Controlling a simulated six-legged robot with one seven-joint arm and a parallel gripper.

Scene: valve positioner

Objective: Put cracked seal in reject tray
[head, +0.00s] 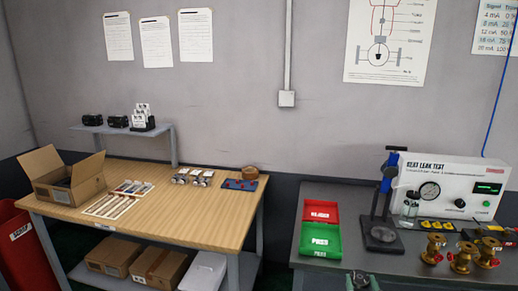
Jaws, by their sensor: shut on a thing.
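The reject tray (321,204) is the red one, with a white label, on the left of the grey bench. It stands directly behind a green tray (316,228) labelled PASS. My gripper (361,281) is at the bottom edge of the head view, in front and to the right of both trays and apart from them. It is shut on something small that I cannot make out. No cracked seal can be clearly picked out in this view.
A valve stand (381,235) and a seat leak test unit (450,190) stand right of the trays. Several brass valves (434,248) stand in front of the unit. A wooden table (175,215) with parts and a cardboard box (65,180) is at left.

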